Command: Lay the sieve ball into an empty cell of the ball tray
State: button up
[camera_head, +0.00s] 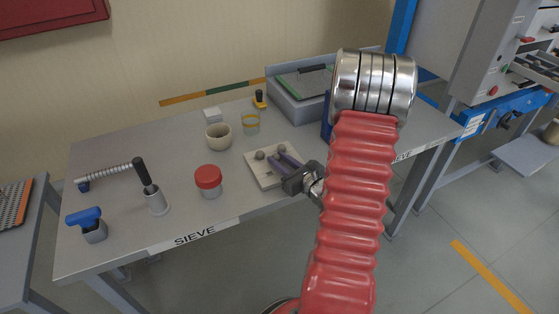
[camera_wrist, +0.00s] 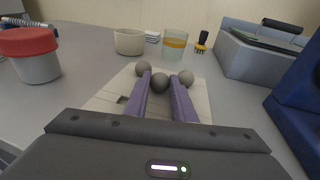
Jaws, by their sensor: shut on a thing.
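The ball tray is a pale board that lies on the table under my gripper, in the head view (camera_head: 262,178) and the wrist view (camera_wrist: 200,98). My gripper (camera_wrist: 161,80) has purple fingers and is shut on a grey sieve ball (camera_wrist: 160,84). It holds this ball low over the tray; whether the ball touches the tray I cannot tell. One grey ball (camera_wrist: 143,68) sits beyond the left finger and another grey ball (camera_wrist: 186,77) by the right finger, both on the tray. A dark empty cell (camera_wrist: 122,100) shows at the tray's left. Other cells are hidden by my fingers.
A red-lidded jar (camera_head: 208,181) stands left of the tray. A beige cup (camera_head: 218,137) and a yellow-banded glass (camera_head: 251,123) stand behind it. A grey box (camera_head: 297,107) is at the back right.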

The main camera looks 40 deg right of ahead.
jog(key=o, duration=1)
jog(key=shift+r, duration=0.1)
jog(key=s, duration=0.4)
jog(key=s+r, duration=0.1)
jog(key=s, duration=0.3)
jog(key=s+a, duration=0.1)
jog(key=s, duration=0.3)
jog(key=shift+r, duration=0.35)
jog(key=shift+w+a, duration=0.1)
jog(key=shift+w, duration=0.05)
